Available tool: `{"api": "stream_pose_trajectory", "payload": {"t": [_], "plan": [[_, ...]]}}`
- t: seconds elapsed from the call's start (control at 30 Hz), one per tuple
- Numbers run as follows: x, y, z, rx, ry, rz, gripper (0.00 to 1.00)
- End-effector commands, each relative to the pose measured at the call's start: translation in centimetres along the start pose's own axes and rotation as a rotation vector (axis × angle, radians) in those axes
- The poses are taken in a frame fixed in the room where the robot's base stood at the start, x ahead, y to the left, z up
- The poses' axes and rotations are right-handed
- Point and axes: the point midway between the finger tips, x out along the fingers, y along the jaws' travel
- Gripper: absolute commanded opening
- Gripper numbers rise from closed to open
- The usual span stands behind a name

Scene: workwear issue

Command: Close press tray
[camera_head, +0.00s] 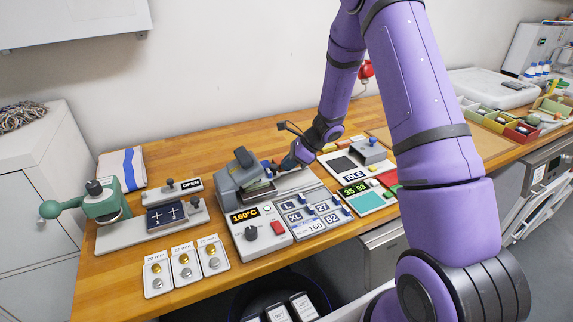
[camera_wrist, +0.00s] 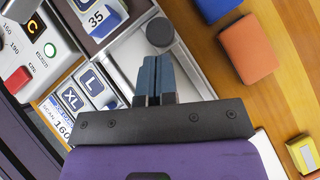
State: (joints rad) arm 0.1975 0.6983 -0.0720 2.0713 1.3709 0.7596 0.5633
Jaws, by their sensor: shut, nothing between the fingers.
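The grey heat press (camera_head: 243,172) stands mid-bench, with an orange 160°C display on its front. A pale metal tray plate (camera_head: 290,184) extends to its right; how far out it is, I cannot tell. In the wrist view the pale plate (camera_wrist: 125,58) carries a dark round knob (camera_wrist: 160,31). My gripper (camera_head: 285,163) is low over the plate, right of the press. In the wrist view my gripper (camera_wrist: 156,66) is shut and empty, its blue-grey fingertips close to the knob. I cannot tell whether they touch it.
A green hand press (camera_head: 105,205) with an OPEN sign is at left. Size keys (camera_head: 305,211) lie in front of the plate. Orange (camera_wrist: 247,48) and blue blocks (camera_wrist: 216,6) lie beside the plate in the wrist view.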

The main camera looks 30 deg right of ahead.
Motion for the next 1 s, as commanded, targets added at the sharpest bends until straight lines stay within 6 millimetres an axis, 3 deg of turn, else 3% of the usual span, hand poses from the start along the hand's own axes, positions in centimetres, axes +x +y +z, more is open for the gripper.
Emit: {"api": "stream_pose_trajectory", "payload": {"t": [0.13, 0.5, 0.7, 1.0], "plan": [[-1.9, -0.7, -1.2, 0.001, 0.002, -0.008, 0.00], [-9.3, -0.6, -1.1, 0.000, 0.003, -0.009, 0.00], [-11.2, -0.6, -1.1, 0.000, 0.003, -0.008, 0.00], [-11.8, -0.4, -0.7, -0.014, 0.005, -0.005, 0.00]]}}
